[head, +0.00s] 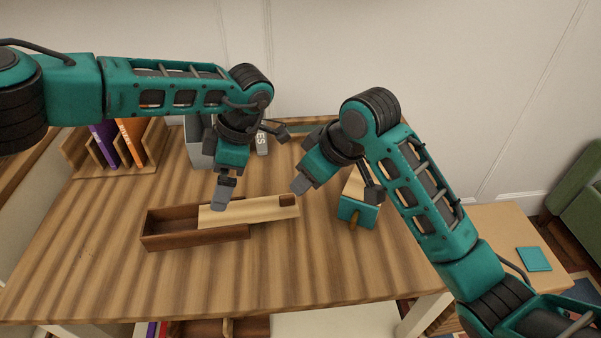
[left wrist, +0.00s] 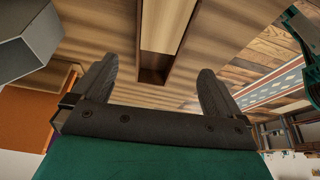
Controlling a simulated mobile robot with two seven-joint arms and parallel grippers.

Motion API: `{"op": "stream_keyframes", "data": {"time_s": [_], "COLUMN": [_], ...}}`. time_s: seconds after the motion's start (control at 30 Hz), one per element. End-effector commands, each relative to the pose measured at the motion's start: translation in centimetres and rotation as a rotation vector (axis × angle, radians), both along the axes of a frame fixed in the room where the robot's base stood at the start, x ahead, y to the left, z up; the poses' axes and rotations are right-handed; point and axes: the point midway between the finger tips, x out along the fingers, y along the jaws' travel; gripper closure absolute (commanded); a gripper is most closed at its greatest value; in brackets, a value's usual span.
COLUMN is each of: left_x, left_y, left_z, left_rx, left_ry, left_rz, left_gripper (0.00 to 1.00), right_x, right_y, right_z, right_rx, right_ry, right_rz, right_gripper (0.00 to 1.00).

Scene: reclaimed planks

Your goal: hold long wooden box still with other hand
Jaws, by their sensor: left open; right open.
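The long wooden box (head: 195,239) is dark brown and lies on the desk. My left gripper (head: 249,164) is open; one finger overlaps the lid's back edge in the head view. In the left wrist view, the box's open end (left wrist: 154,70) appears between my spread left fingers (left wrist: 156,72); contact cannot be told. My right gripper (head: 337,189) is open and empty, just beyond the lid's right end, near a teal box.
The teal box (head: 346,210) with a wooden top and knob stands right of the long box. A grey bin (head: 197,150) and a wooden book rack (head: 80,160) stand at the back. The desk's front (head: 120,285) is clear. A lower table (head: 500,225) stands at right.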

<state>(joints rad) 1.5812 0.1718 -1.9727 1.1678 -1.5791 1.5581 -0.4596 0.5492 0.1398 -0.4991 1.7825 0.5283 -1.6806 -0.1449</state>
Motion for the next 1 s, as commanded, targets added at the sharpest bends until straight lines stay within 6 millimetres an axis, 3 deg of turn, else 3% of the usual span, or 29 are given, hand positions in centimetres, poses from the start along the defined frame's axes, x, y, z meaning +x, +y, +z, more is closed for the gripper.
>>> {"op": "stream_keyframes", "data": {"time_s": [0.17,0.7,1.0], "left_x": [-0.1,-0.5,-0.6], "left_y": [0.6,4.3,4.9], "left_z": [-1.4,-10.2,-11.9], "left_rx": [0.001,0.002,0.0], "left_ry": [0.003,0.002,0.0], "left_rz": [0.001,0.003,0.0], "left_gripper": [0.0,0.0,0.0], "right_x": [0.1,0.1,0.1], "right_y": [0.1,0.0,0.0], "right_z": [0.2,0.1,0.1], "right_rx": [-0.001,-0.001,-0.001], "right_ry": [0.005,0.004,0.004], "right_rz": [0.001,0.0,0.0], "right_gripper": [0.57,0.57,0.57]}}
